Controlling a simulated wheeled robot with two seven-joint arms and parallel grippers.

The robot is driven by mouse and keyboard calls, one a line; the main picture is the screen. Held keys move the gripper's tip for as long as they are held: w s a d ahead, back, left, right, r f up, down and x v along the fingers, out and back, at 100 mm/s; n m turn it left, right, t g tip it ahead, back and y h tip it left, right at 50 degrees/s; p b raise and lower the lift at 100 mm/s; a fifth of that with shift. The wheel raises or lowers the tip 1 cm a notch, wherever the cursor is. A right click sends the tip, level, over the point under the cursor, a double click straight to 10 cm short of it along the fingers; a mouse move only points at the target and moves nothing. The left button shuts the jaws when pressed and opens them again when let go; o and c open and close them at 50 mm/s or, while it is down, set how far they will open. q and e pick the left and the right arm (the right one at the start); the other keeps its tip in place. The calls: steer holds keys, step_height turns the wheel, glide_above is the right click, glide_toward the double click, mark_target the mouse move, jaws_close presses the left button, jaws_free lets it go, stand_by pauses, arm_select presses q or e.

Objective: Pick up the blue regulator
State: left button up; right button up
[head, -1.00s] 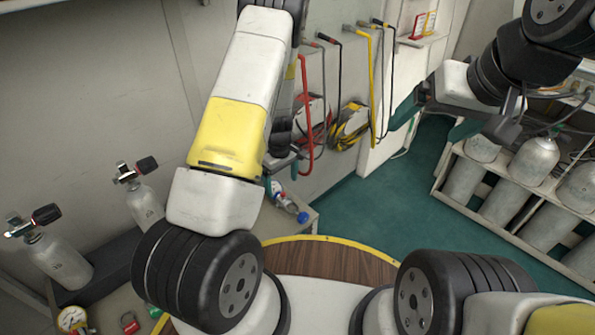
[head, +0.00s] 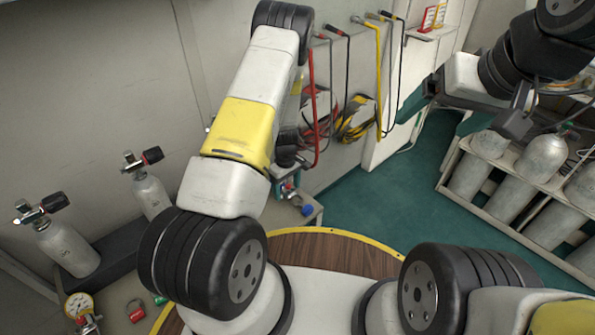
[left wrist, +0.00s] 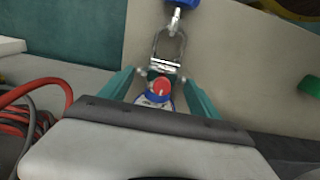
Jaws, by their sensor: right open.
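The regulator (left wrist: 160,88), with a red knob, a blue ring, a metal yoke and a blue end piece, lies on a pale surface. In the head view its blue end (head: 307,210) shows at the corner of the bench, with the rest partly behind my left arm. My left gripper (left wrist: 160,75) has its teal fingers on either side of the regulator's body. Narrow gaps show beside the red knob, so it looks open around it. In the head view the left fingers are mostly hidden. My right gripper (head: 438,112) is open and empty, away at the right.
Grey cylinders with valves (head: 68,248) stand at the left, near a gauge (head: 78,304) and a red padlock (head: 135,311). Coiled hoses (head: 352,120) hang on the wall. A rack (head: 520,215) of cylinders is at the right. Green floor (head: 375,195) lies clear between.

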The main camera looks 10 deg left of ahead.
arm_select(q)
steer(key=c, duration=1.4)
jaws_close()
steer(key=shift+r, duration=0.1)
steer(key=shift+r, duration=0.8)
step_height(320, 180, up, 2)
steer(key=shift+r, duration=0.1)
steer(key=s, duration=0.5)
steer(key=s+d, duration=0.1)
steer(key=s, duration=0.4)
steer(key=s+d+r, duration=0.1)
steer(key=s, duration=0.5)
steer(key=shift+d, duration=0.1)
